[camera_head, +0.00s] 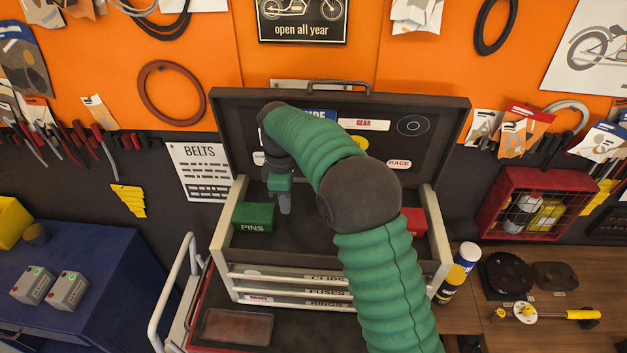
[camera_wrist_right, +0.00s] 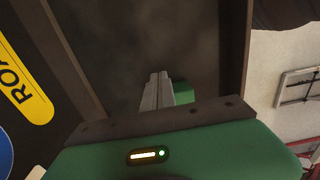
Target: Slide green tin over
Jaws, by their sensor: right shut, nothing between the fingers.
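The green tin (camera_head: 254,217), marked PINS, sits at the left end of the open top compartment of the toolbox (camera_head: 219,244). My right gripper (camera_head: 285,207) reaches down into this compartment, just to the right of the tin. Its fingers are shut and empty. I cannot tell whether they touch the tin. In the right wrist view the shut fingers (camera_wrist_right: 157,90) point into the dark compartment, and part of the green tin (camera_wrist_right: 182,93) shows beside them. My left gripper is not in view.
A red tin (camera_head: 413,220) stands at the compartment's right end, partly hidden by my right arm. The toolbox lid (camera_head: 232,130) is raised behind. The compartment floor between the tins looks clear. A spray can (camera_head: 457,271) stands right of the toolbox.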

